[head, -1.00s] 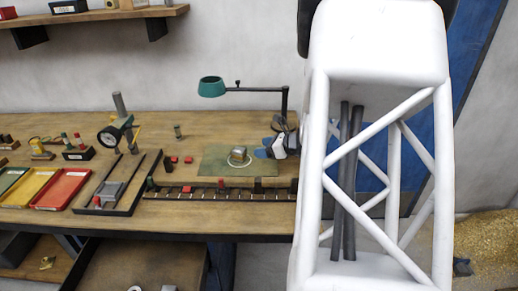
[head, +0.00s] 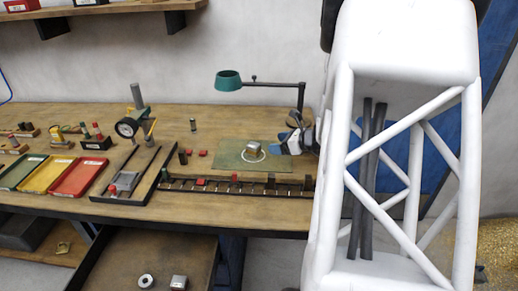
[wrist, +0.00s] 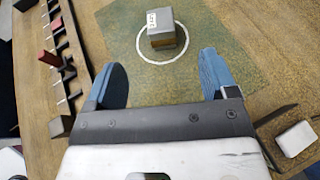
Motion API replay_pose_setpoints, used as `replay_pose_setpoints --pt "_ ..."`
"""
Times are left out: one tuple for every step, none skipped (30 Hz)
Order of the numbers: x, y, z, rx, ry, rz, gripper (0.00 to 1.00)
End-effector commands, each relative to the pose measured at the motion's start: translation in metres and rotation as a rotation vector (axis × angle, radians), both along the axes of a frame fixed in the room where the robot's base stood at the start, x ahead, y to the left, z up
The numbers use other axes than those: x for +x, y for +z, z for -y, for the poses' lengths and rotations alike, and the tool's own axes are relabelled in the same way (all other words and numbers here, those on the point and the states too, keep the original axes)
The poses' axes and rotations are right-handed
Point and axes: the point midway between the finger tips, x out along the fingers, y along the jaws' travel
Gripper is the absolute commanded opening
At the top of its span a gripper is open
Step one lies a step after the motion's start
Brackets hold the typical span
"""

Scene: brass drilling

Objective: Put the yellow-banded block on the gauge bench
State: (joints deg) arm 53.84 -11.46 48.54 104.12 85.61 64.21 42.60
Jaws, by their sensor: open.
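A grey metal block (head: 254,149) with a white label sits within a white ring on the green mat (head: 226,160), on the long wooden bench (head: 60,112). In the wrist view the block (wrist: 162,32) shows a brownish-yellow side; I cannot tell a clear band. My gripper (wrist: 163,62) is open and empty, its blue fingers spread wide, short of the block and touching nothing. In the head view my gripper (head: 288,148) is just right of the block, partly hidden by my white arm. A dial gauge (head: 127,127) stands on the bench.
A slotted rack (head: 215,190) with small red and dark pieces runs along the front. Green, yellow and red trays (head: 82,177) lie at left. A teal lamp (head: 228,80) arches behind the mat. A ring (head: 147,281) and another metal block (head: 178,282) lie below.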

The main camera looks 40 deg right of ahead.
Motion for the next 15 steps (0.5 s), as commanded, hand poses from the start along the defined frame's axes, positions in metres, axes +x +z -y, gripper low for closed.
replay_pose_setpoints --pt "0.000 0.003 0.000 -0.001 -0.001 0.000 0.79" --pt "0.000 0.006 0.000 -0.002 0.000 0.002 0.79" --pt "0.000 0.012 0.000 -0.002 0.000 0.002 0.79" --pt "0.000 0.017 0.001 -0.003 0.000 0.002 0.79" --pt "0.000 0.022 0.000 -0.004 0.001 0.003 0.79" --pt "0.000 0.030 0.000 -0.004 0.001 0.002 0.79" --pt "0.000 0.034 0.000 -0.003 0.000 0.001 0.79" --pt "0.000 0.040 0.000 -0.003 0.000 0.001 0.79" --pt "0.000 0.049 0.000 -0.004 0.000 0.003 0.79" --pt "0.000 0.055 0.000 -0.003 -0.001 0.002 0.79" --pt "0.000 0.061 0.000 -0.003 0.000 0.002 0.79" --pt "0.000 0.070 0.000 -0.004 0.001 0.003 0.79" --pt "0.000 0.077 0.000 -0.003 0.001 0.002 0.79" --pt "0.000 0.076 -0.002 -0.006 0.008 -0.005 0.79" --pt "0.002 0.073 -0.005 -0.014 0.021 -0.018 0.79"
